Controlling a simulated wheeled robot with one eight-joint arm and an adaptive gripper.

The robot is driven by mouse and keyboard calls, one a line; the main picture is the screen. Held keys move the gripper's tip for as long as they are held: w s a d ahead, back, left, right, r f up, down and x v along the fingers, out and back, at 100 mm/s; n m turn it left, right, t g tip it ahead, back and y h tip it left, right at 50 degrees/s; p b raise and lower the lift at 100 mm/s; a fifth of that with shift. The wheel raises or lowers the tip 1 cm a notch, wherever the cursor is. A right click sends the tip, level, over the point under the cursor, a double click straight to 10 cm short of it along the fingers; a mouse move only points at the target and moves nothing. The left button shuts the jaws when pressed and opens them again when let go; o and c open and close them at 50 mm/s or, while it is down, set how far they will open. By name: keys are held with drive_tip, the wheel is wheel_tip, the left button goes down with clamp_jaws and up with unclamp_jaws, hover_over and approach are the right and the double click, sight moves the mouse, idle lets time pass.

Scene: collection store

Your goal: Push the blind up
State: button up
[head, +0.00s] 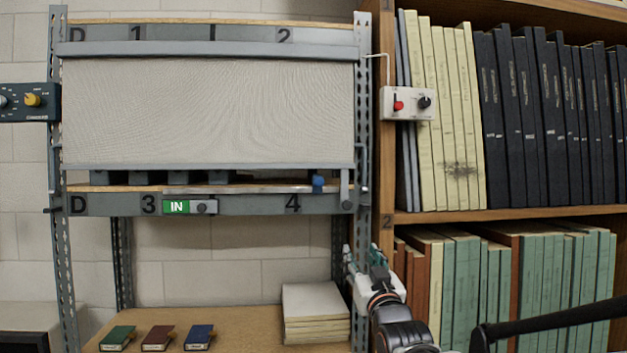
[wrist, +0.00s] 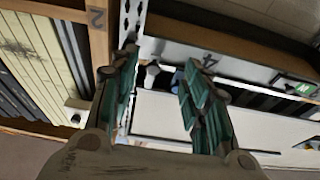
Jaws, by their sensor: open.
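The blind (head: 208,112) is a light grey woven sheet hung in the upper bay of the metal shelf rack. It is drawn down almost to the shelf, and its grey bottom bar (head: 208,166) sits a little above the shelf edge. Dark items show in the gap beneath it. My gripper (head: 368,256) is below and right of the blind, beside the rack's right post and apart from the blind. In the wrist view my gripper (wrist: 158,72) is open with nothing between its teal fingers, facing the shelf edge marked 4 and a small blue item.
A wooden bookcase (head: 386,180) with books stands close on the right, with a switch box (head: 408,103) on its side. The rack's perforated right post (head: 362,215) is beside my gripper. Small books and a paper stack (head: 316,312) lie on the lower wooden surface.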

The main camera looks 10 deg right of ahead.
drive_tip(key=t+p, duration=0.2)
drive_tip(key=p, duration=0.1)
approach(348, 205)
drive_tip(key=p+x, duration=0.2)
drive_tip(key=x, duration=0.8)
drive_tip(key=shift+w+r, duration=0.15)
drive_tip(key=shift+w, duration=0.2)
drive_tip(key=shift+c, duration=0.3)
clamp_jaws()
